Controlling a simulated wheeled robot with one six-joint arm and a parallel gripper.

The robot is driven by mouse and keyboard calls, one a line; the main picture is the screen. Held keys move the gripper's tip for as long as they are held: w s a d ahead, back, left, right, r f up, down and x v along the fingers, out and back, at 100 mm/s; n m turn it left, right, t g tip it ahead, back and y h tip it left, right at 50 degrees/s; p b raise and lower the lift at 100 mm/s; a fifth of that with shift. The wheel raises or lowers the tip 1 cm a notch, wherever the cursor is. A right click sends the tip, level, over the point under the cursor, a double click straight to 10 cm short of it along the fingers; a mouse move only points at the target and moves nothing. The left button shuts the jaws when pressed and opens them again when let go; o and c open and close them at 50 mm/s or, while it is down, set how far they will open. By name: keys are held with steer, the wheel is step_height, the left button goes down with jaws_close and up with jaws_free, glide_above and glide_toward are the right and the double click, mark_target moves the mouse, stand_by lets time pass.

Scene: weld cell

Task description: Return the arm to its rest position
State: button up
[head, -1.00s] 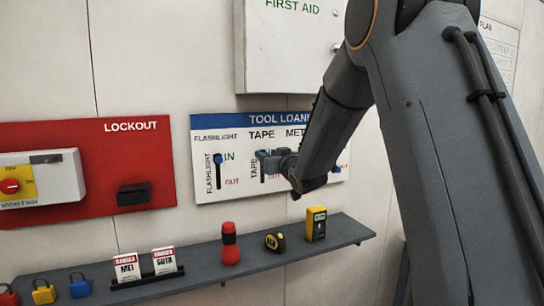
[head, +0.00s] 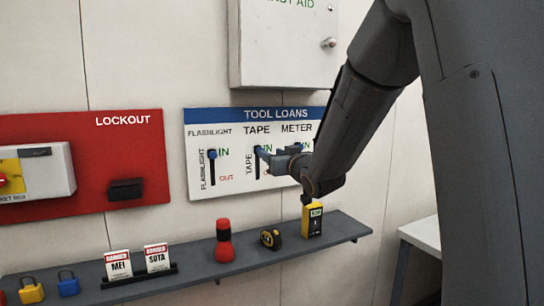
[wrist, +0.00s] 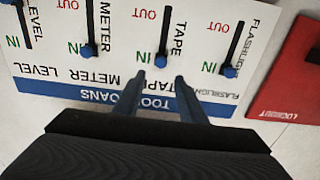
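My gripper (head: 274,158) is in front of the tool loans board (head: 199,185), at the tape column, with my arm stretched forward from the right. In the wrist view my gripper (wrist: 161,76) shows two fingers apart with nothing held between them. The blue tape knob (wrist: 161,60) lies just beyond the fingertips, in line with the gap, at the IN end of its slot. Whether the fingers touch it I cannot tell. My arm hides the right part of the board in the head view.
The flashlight knob (wrist: 229,71) and meter knob (wrist: 88,50) are at IN. A shelf (head: 200,275) below holds a red flashlight (head: 224,242), a tape measure (head: 270,238), a yellow meter (head: 313,220), tags and padlocks. A first aid cabinet (head: 285,50) hangs above; the red lockout board (head: 80,135) is left.

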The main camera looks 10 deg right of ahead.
steer(key=s+d+f+m+g+h, duration=0.15)
steer(key=s+f+g, duration=0.45)
steer(key=s+f, duration=0.6)
steer(key=s+f+m+g+h, duration=0.15)
steer(key=s+f+g, duration=0.35)
steer(key=s+f, duration=0.7)
steer(key=s+a+f+g+b, duration=0.1)
steer(key=s+f+g, duration=0.4)
steer(key=s, duration=0.6)
steer(key=shift+s+a+f+n, duration=0.25)
steer(key=shift+a+f+n, duration=0.2)
steer(key=shift+f, duration=0.3)
